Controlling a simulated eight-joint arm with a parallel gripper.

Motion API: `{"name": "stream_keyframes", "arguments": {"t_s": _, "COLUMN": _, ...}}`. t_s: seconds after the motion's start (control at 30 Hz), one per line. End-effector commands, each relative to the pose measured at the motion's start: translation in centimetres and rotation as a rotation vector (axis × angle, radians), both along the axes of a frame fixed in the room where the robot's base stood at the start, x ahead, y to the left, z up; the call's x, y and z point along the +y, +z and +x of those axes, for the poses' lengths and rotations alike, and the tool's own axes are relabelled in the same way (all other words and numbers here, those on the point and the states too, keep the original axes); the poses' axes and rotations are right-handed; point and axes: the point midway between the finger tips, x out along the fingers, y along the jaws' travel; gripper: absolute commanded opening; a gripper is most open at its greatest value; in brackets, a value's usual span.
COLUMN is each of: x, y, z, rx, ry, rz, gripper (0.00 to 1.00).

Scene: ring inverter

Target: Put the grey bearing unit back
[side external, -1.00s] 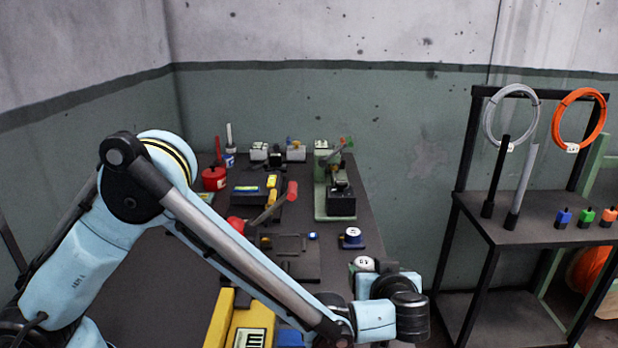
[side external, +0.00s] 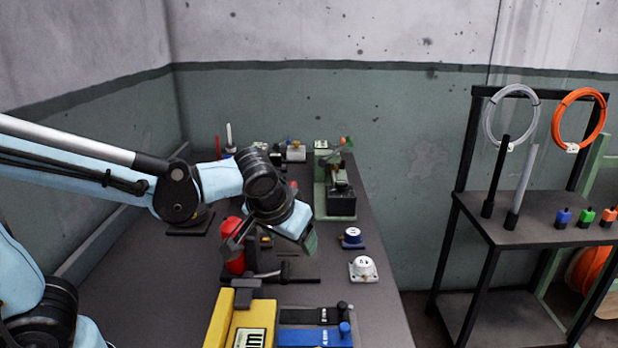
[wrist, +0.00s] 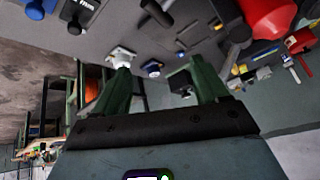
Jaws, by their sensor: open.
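A light grey bearing unit (side external: 363,269) with a rounded top stands upright on its flat base near the right edge of the workbench. It also shows in the wrist view (wrist: 121,56), beyond the left finger. A similar unit with a blue body (side external: 351,238) stands just behind it; it shows in the wrist view (wrist: 152,67) too. My gripper (side external: 274,244) is above the middle of the bench, left of both units and apart from them. Its two green fingers (wrist: 160,85) are spread in the wrist view with nothing seen between them.
A red round-bodied tool (side external: 234,258) is close by my gripper. A yellow case (side external: 240,325) and a blue block (side external: 310,337) lie at the front. A green press-like machine (side external: 335,190) stands behind. A black shelf (side external: 510,230) stands off to the right.

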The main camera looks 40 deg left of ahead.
Motion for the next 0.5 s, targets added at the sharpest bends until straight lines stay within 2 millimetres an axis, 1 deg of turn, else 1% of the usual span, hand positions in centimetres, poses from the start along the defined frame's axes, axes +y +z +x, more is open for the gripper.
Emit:
{"name": "stream_keyframes", "arguments": {"t_s": 0.03, "x": 0.8, "y": 0.1, "z": -1.2, "rx": 0.004, "ry": -0.026, "rz": -0.021, "gripper": 0.73}}
{"name": "stream_keyframes", "arguments": {"t_s": 0.2, "x": 2.2, "y": 0.3, "z": -4.3, "rx": -0.013, "ry": -0.141, "rz": -0.08, "gripper": 0.73}}
{"name": "stream_keyframes", "arguments": {"t_s": 0.33, "x": 2.7, "y": 0.1, "z": -6.0, "rx": -0.046, "ry": -0.208, "rz": -0.106, "gripper": 0.73}}
{"name": "stream_keyframes", "arguments": {"t_s": 0.5, "x": 2.9, "y": 0.0, "z": -7.0, "rx": -0.081, "ry": -0.255, "rz": -0.118, "gripper": 0.73}}
